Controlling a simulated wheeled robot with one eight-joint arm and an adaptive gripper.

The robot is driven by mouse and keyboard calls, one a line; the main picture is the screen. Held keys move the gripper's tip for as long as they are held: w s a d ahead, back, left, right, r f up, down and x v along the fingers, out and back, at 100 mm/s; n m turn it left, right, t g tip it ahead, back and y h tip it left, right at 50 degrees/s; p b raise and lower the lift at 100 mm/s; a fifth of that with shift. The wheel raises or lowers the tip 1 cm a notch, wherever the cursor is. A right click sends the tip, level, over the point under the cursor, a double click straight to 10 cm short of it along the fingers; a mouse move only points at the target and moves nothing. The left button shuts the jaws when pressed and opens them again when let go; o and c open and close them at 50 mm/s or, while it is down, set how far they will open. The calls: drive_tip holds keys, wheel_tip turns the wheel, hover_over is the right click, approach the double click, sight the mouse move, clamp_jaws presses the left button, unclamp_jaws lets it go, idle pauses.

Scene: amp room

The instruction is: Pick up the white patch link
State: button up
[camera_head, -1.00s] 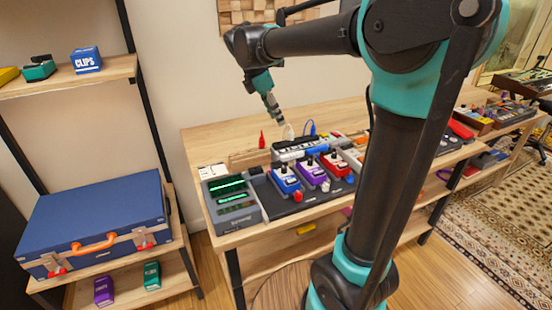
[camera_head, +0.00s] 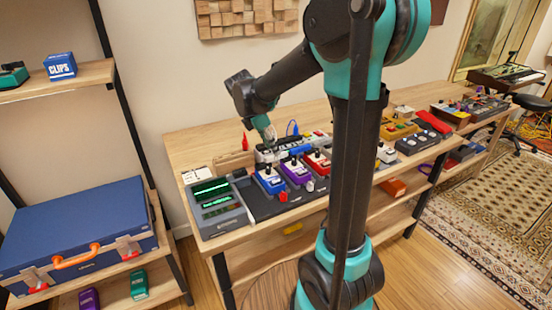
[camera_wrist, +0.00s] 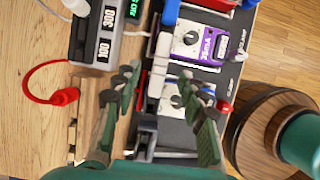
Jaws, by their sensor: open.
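A white bar-shaped piece (camera_wrist: 158,62), which looks like the white patch link, lies in the wrist view between the pedals and the black-and-white power strip. It lies in the gap between my fingers, further out toward the top of the picture. My gripper (camera_wrist: 163,90) is open, one finger over the strip side and the other over the pedal side. Nothing is visibly held. In the head view my gripper (camera_head: 269,132) points down over the back of the pedal row, and I cannot make out the link there.
A purple pedal (camera_wrist: 207,42) and a white-faced pedal (camera_wrist: 180,98) sit close to the fingers. The power strip (camera_wrist: 98,40) and a red cable (camera_wrist: 40,75) lie to the left. A grey device with a green display (camera_head: 214,203) stands at the bench's left end.

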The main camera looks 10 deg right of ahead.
sight(276, 159)
drive_tip(key=shift+x, duration=1.95)
drive_tip(key=shift+c, duration=0.4)
clamp_jaws()
